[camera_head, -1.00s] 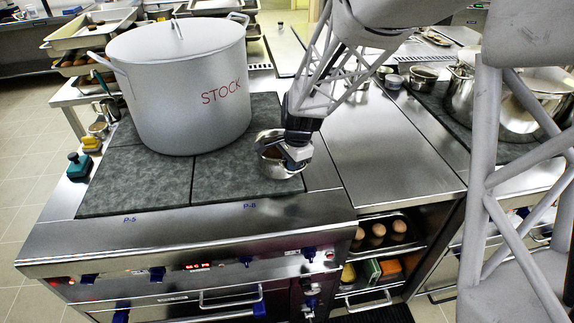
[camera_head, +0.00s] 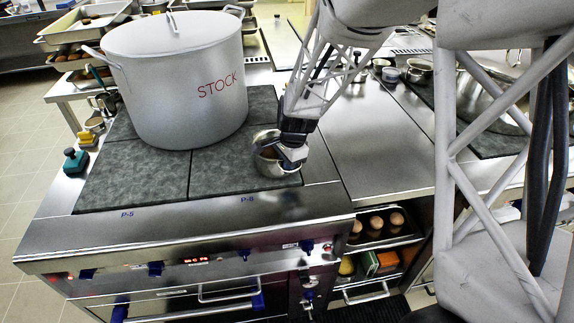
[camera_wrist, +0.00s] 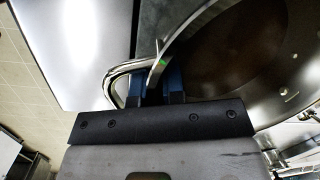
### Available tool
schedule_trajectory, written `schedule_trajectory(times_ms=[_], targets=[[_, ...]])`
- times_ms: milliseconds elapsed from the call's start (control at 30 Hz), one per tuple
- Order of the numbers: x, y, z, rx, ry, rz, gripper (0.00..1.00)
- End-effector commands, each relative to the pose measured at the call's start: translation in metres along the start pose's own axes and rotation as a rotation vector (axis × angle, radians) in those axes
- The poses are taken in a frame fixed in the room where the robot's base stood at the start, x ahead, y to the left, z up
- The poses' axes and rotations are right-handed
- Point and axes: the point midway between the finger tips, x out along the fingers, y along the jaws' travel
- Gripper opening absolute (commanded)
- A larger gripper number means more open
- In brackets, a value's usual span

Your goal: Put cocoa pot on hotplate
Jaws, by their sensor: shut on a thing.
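The cocoa pot (camera_head: 268,165) is a small round steel pot over the right side of the dark grey hotplate (camera_head: 222,181), right of the big stockpot. I cannot tell whether its base touches the plate. My gripper (camera_head: 291,154) is at the pot's right side and partly hides it. Brown contents (camera_wrist: 225,50) show inside the pot, which fills the right of that view.
A large stockpot (camera_head: 175,85) marked STOCK covers much of the left and back of the hotplate. Bare steel counter (camera_head: 375,150) lies to the right. Control knobs (camera_head: 155,269) line the stove front.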

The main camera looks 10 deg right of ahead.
Motion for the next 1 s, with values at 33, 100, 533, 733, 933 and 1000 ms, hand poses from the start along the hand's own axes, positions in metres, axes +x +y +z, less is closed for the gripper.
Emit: schedule_trajectory(times_ms=[33, 100, 533, 733, 933, 1000], targets=[[0.0011, -0.0004, -0.0003, 0.000, 0.000, -0.001, 0.00], [0.0018, -0.0004, -0.0004, 0.000, 0.001, -0.002, 0.00], [0.0052, 0.0002, -0.0007, 0.000, 0.000, -0.001, 0.13], [0.0050, 0.0002, -0.0007, 0.000, 0.000, -0.001, 0.36], [0.0049, 0.0003, -0.0006, 0.000, 0.000, -0.001, 0.36], [0.0039, 0.0002, -0.0005, -0.001, 0.000, -0.001, 0.36]])
